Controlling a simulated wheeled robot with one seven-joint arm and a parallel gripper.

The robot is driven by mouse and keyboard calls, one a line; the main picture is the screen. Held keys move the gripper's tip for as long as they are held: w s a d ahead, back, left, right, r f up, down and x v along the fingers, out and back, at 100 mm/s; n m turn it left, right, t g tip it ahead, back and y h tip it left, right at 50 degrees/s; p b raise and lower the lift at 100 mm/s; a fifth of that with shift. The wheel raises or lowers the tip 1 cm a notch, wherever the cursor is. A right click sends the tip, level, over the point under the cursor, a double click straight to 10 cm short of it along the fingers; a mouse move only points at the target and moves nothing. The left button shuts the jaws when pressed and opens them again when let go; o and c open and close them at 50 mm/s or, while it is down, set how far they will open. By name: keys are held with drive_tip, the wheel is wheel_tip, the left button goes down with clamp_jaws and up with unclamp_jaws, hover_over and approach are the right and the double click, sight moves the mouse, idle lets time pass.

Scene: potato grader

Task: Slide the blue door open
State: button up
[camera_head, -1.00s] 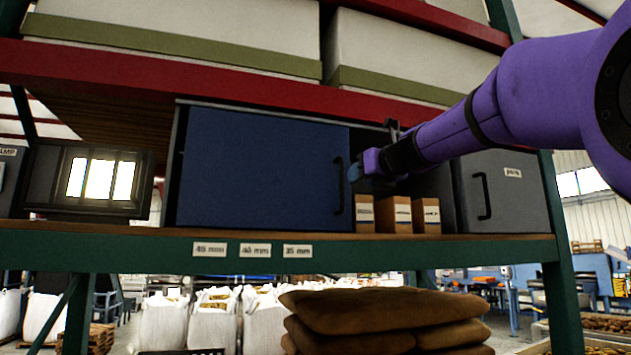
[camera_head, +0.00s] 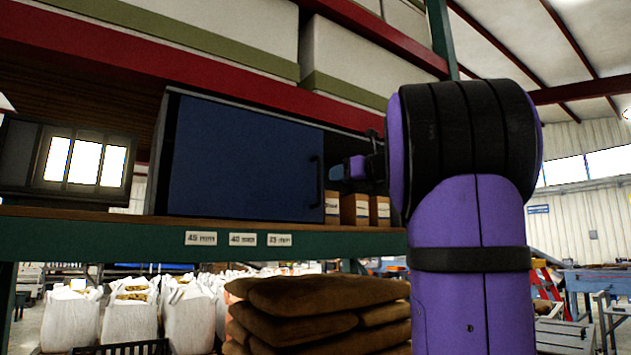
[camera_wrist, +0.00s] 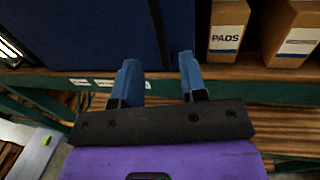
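The blue door (camera_head: 240,160) covers the left part of a dark cabinet on the shelf. Its black upright handle (camera_head: 317,181) is near the door's right edge. In the wrist view the blue door (camera_wrist: 70,30) fills the upper left, and the dark handle (camera_wrist: 158,30) lies ahead of and between my finger directions. My gripper (camera_head: 338,172) is just right of the handle in the head view. In the wrist view its two blue fingers (camera_wrist: 158,75) are spread apart with nothing between them. I cannot tell whether they touch the handle.
Small cardboard boxes (camera_head: 355,209) stand right of the door; one marked PADS (camera_wrist: 228,28) is close to my right finger. The shelf edge (camera_head: 110,238) runs below the door. A display unit (camera_head: 85,163) stands left. Brown sacks (camera_head: 320,310) are stacked below.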

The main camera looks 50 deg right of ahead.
drive_tip(key=w, duration=0.8)
drive_tip(key=shift+w+d, duration=0.15)
drive_tip(key=shift+w, duration=0.1)
clamp_jaws()
